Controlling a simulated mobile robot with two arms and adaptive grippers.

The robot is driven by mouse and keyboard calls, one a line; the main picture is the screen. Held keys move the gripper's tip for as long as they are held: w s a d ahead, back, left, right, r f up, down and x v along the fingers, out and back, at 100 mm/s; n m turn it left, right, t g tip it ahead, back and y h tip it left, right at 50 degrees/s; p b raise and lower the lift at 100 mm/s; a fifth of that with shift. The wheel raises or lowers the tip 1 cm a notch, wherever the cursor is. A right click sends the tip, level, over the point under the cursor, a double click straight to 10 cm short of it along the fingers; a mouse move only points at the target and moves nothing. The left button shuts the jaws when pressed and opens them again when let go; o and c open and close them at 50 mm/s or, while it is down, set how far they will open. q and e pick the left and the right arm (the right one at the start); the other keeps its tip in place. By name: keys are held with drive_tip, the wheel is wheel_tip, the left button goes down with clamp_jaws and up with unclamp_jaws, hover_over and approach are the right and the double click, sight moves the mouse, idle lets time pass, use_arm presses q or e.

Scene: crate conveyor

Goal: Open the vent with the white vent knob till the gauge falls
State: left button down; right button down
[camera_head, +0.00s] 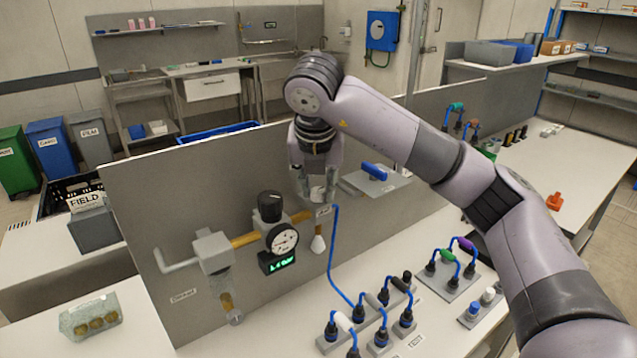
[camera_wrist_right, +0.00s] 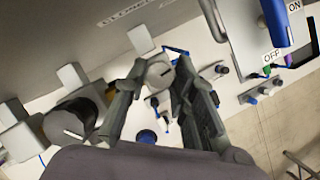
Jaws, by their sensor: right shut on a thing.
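The white vent knob (camera_wrist_right: 159,73) shows as a pale round face between the fingertips in the wrist view. My right gripper (camera_head: 317,190) comes down from above and is shut on it; the fingers hide most of the knob in the head view. The round gauge (camera_head: 284,240) has a white dial, left of the gripper. A green digital readout (camera_head: 281,264) below it seems to read about 1.4 bar. A black knob (camera_head: 270,206) stands above the gauge; it also shows in the wrist view (camera_wrist_right: 75,122). My left gripper is not in view.
A grey upright panel (camera_head: 170,215) stands behind the brass pipe (camera_head: 245,239). A white cone-shaped outlet (camera_head: 318,243) hangs below the gripper. Blue cables and connectors (camera_head: 381,334) crowd the bench in front. A blue lever (camera_head: 374,171) sits right of the gripper.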

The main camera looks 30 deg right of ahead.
drive_tip(key=shift+r+m+h+p, duration=0.1)
drive_tip(key=shift+m+h+p, duration=0.2)
drive_tip(key=shift+m, duration=0.2)
idle(0.3)
drive_tip(key=c, duration=1.3)
unclamp_jaws()
drive_tip(key=v, duration=1.1)
drive_tip(key=shift+a+r, duration=0.15)
drive_tip(key=shift+r, duration=0.25)
